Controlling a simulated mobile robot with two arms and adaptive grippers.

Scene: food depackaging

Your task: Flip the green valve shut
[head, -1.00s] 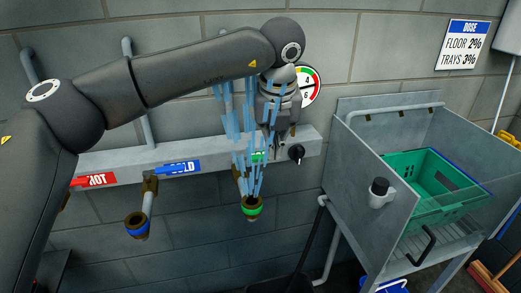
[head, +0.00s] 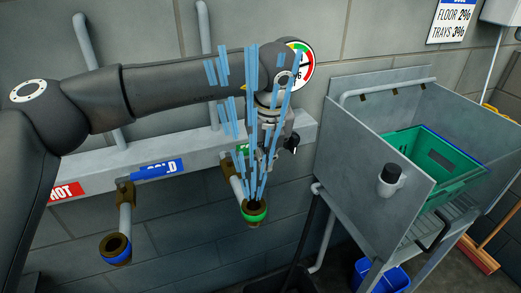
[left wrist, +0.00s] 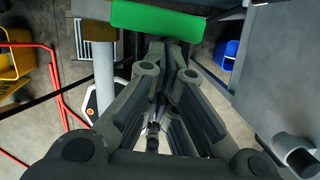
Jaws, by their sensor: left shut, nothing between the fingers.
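The green valve handle (head: 242,150) is on the grey wall rail, mostly hidden by my left gripper and blue streaks. In the left wrist view the green handle (left wrist: 160,19) lies crosswise just beyond my fingertips; I cannot tell if they touch. Below it in the head view, the green-ringed outlet (head: 254,212) hangs from its pipe. Blue water-like streaks (head: 252,75) rise around the outlet and across my arm. My left gripper (head: 262,172) points down in front of the rail, shut and empty; its closed fingers (left wrist: 171,48) show in the wrist view. My right gripper is out of view.
The blue COLD handle (head: 158,170) and red HOT handle (head: 66,191) are left on the rail. A blue-ringed outlet (head: 116,249) hangs below. A black knob (head: 292,144) is close right. A metal sink (head: 355,150) with a green crate (head: 437,158) stands right.

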